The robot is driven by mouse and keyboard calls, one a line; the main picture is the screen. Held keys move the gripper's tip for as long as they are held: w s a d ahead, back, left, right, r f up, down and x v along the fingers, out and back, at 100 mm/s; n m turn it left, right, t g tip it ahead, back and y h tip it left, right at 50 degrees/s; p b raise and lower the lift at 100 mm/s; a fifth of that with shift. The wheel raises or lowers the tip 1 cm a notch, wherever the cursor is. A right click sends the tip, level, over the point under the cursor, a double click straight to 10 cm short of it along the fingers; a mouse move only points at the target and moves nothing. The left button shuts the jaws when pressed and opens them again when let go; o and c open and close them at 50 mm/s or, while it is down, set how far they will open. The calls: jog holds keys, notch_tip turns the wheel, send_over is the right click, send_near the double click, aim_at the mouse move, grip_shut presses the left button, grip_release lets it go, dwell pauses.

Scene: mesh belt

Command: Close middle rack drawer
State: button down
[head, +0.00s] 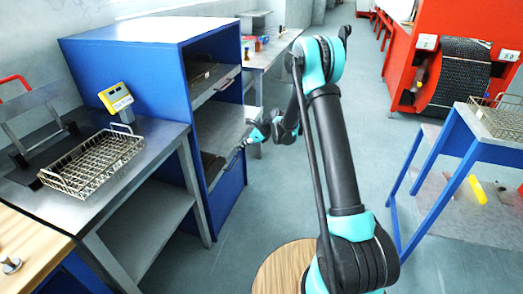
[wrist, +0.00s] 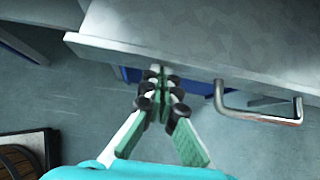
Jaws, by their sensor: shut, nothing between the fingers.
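The blue rack (head: 130,85) stands left of centre in the head view, its open front facing right. Its middle drawer (head: 220,125) is a grey tray that sticks out a little past the rack's front. In the wrist view the grey drawer (wrist: 220,45) spans the top, with a bent bar handle (wrist: 262,117) at right. My gripper (head: 245,144) is at the drawer's front edge. In the wrist view my gripper (wrist: 160,75) has its fingertips together and empty, left of the handle and close to the drawer's edge. I cannot tell whether they touch it.
An upper drawer (head: 213,83) sits above the middle one. A metal table with a wire basket (head: 92,160) stands left of the rack. A blue-framed table (head: 470,150) and a red machine (head: 450,60) are at right. Grey floor lies open before the rack.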

aim_at(215, 140)
jog(key=w+a, duration=0.1)
jog(key=a, duration=0.3)
jog(key=w+a, duration=0.1)
jog(key=a, duration=0.3)
jog(key=w+a, duration=0.2)
jog(key=a, duration=0.2)
jog(key=shift+a, duration=0.35)
jog(key=shift+w+a, duration=0.2)
jog(key=shift+a, duration=0.15)
jog(key=shift+a+r, duration=0.1)
